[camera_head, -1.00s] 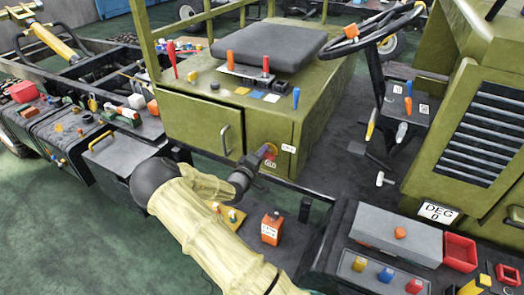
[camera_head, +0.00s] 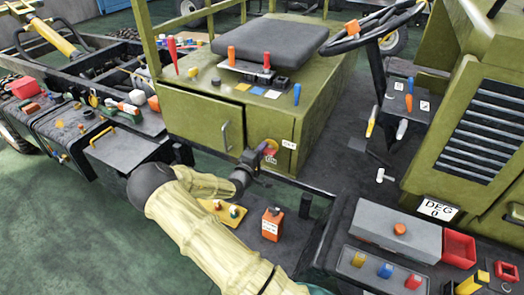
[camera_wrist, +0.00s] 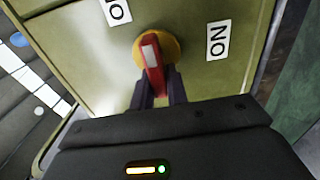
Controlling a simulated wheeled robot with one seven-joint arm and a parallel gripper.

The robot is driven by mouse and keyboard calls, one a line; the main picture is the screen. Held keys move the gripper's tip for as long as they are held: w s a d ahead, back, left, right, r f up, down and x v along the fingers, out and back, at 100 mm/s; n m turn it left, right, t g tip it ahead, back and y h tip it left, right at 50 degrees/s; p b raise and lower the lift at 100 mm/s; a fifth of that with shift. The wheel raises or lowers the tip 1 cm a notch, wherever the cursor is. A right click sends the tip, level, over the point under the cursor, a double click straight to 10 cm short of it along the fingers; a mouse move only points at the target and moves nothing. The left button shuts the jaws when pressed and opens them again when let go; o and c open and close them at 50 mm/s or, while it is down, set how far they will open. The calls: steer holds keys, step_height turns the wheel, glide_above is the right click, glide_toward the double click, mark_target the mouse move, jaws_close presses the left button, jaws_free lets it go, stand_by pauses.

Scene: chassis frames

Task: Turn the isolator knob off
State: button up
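The isolator knob has a red handle with a white mark, on a yellow-orange disc. In the wrist view the knob (camera_wrist: 152,62) is at the upper middle, on the green cabinet face. My gripper (camera_wrist: 160,82) has its two dark fingers close on either side of the red handle and appears shut on it. In the head view my gripper (camera_head: 257,157) is at the cabinet's lower right corner, against the knob (camera_head: 270,146), which it partly hides. A white ON label (camera_wrist: 218,40) sits right of the knob; another label (camera_wrist: 116,11) is cut off at the top.
The green cabinet (camera_head: 200,117) has a door handle and carries a seat (camera_head: 270,42) and several levers. An orange box (camera_head: 272,223) and a yellow plate (camera_head: 228,213) lie near my arm. A grey box (camera_head: 395,235) and a red tray (camera_head: 459,248) stand at lower right.

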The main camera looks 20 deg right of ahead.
steer(key=o, duration=0.4)
steer(key=b+v, duration=0.1)
steer(key=v, duration=1.6)
steer(key=shift+s+a+f+b, duration=0.1)
steer(key=shift+s+a+b, duration=0.1)
steer(key=shift+b, duration=0.1)
steer(key=shift+w, duration=0.1)
